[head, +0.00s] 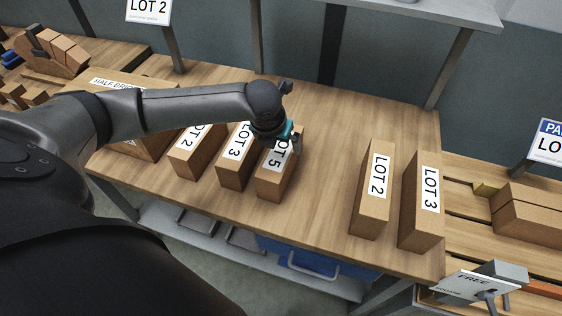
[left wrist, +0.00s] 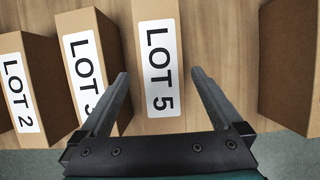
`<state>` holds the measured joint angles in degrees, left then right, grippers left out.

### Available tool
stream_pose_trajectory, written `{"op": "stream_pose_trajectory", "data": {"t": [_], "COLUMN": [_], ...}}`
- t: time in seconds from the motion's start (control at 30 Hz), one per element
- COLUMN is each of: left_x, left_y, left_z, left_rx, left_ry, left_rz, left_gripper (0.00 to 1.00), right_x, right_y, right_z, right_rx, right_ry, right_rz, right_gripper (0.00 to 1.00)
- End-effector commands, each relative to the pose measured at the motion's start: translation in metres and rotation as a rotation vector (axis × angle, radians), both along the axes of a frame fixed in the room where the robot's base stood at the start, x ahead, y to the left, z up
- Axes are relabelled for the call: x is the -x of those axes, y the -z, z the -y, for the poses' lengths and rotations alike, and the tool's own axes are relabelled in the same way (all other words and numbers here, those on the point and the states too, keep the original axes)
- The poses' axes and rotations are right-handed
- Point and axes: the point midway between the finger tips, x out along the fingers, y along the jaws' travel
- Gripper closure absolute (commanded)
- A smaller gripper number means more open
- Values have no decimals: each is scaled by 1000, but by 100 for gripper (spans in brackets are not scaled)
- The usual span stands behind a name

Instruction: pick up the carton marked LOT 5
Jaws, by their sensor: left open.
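The carton marked LOT 5 (head: 276,181) is a narrow brown box with a white label on the wooden table, rightmost in a row of three lot cartons. My left gripper (head: 289,143) is above it and partly hides its label. In the left wrist view, the LOT 5 carton (left wrist: 160,65) lies between the two fingers of my open left gripper (left wrist: 160,95). The fingers stand apart, one on each side of the carton's near end; I cannot tell how deep they reach. My right gripper is not in view.
A LOT 3 carton (head: 233,173) stands close on the left, with a LOT 2 carton (head: 192,158) beyond it. Another LOT 2 carton (head: 373,192) and LOT 3 carton (head: 422,214) stand to the right. Bare table (head: 325,160) lies between the groups.

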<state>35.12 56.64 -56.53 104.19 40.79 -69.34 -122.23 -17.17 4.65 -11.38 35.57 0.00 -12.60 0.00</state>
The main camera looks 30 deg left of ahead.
Motion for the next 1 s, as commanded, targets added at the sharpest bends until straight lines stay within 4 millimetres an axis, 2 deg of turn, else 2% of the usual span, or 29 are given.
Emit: {"op": "stream_pose_trajectory", "data": {"t": [0.27,0.4,0.7,0.77,1.0], "left_x": [-6,-12,-14,-14,-14], "left_y": [36,48,51,51,51], "left_z": [0,-2,-2,-2,-2], "left_rx": [0,-2,-1,-1,-1], "left_ry": [-1,-1,1,1,1], "left_rz": [-4,0,1,1,1], "left_gripper": [0,0,0,5,31], "right_x": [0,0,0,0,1], "right_y": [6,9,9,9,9], "right_z": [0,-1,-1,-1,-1], "right_rx": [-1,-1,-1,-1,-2], "right_ry": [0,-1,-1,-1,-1], "right_rz": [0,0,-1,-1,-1], "right_gripper": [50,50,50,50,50]}}
